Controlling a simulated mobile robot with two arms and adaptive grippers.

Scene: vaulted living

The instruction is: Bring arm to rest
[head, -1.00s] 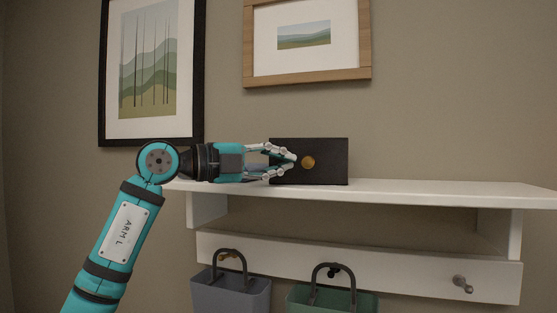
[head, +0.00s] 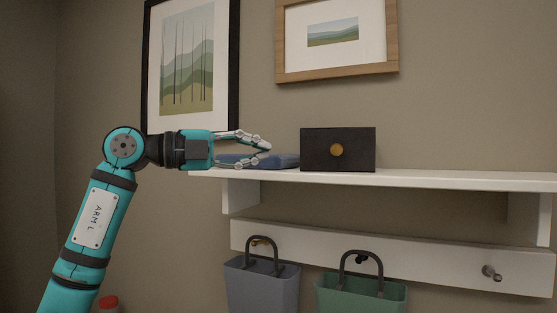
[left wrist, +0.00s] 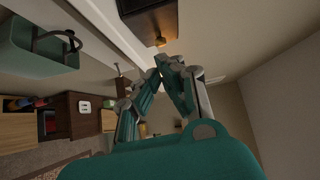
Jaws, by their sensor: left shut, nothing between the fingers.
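My left arm comes in from the left in the head view, bent at its joint. Its gripper (head: 268,150) is shut and empty, pointing right, at the left end of the white shelf (head: 450,180). The fingertips are apart from the dark box (head: 312,150), which has a round gold knob (head: 336,150). In the left wrist view the fingers (left wrist: 165,62) meet at their tips, and the dark box (left wrist: 145,20) shows beyond them. My right gripper is not in view.
A blue flat item (head: 285,160) lies on the shelf behind the fingers. A grey-blue basket (head: 262,288) and a green basket (head: 360,296) hang on pegs below; a bare peg (head: 492,272) is at right. Two framed pictures hang above. The shelf right of the box is clear.

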